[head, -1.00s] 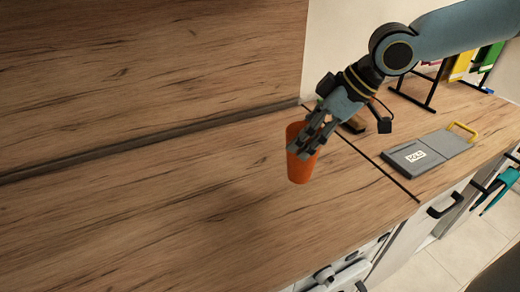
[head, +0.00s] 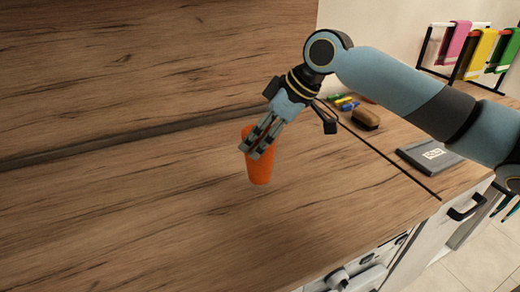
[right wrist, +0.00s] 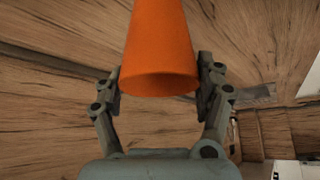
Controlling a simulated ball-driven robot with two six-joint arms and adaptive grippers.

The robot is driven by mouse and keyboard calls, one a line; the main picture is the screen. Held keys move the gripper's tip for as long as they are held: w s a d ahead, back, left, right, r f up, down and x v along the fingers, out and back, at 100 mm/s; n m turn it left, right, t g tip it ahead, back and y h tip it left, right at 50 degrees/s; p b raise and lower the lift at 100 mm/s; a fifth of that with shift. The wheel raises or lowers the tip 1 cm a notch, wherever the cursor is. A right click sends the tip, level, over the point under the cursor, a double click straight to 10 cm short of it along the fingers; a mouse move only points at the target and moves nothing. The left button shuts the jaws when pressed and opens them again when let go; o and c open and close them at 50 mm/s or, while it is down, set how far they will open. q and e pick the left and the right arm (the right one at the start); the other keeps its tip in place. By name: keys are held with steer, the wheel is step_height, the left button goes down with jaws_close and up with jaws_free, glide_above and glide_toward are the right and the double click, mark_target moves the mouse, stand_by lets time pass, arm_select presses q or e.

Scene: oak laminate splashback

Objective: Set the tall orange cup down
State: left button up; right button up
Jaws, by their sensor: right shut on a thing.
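The tall orange cup (head: 260,168) is in the grip of my right gripper (head: 262,139) over the wooden counter. In the head view the cup is close to upright, with its narrower end down. The fingers cover part of its upper side. In the right wrist view the cup (right wrist: 160,50) sits between the two fingers (right wrist: 160,84), one on each side of it. I cannot tell whether its base touches the counter. My left gripper is not in view.
The wooden counter (head: 130,220) is clear to the left of the cup. A brown brush-like block (head: 366,118), several small coloured items (head: 345,103) and a grey labelled board (head: 432,157) lie to the right, past a dark strip. A rack with coloured cloths (head: 480,52) stands at the back right.

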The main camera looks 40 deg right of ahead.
steer(key=shift+f, duration=2)
steer(key=o, duration=1.1)
steer(key=shift+o, duration=0.2)
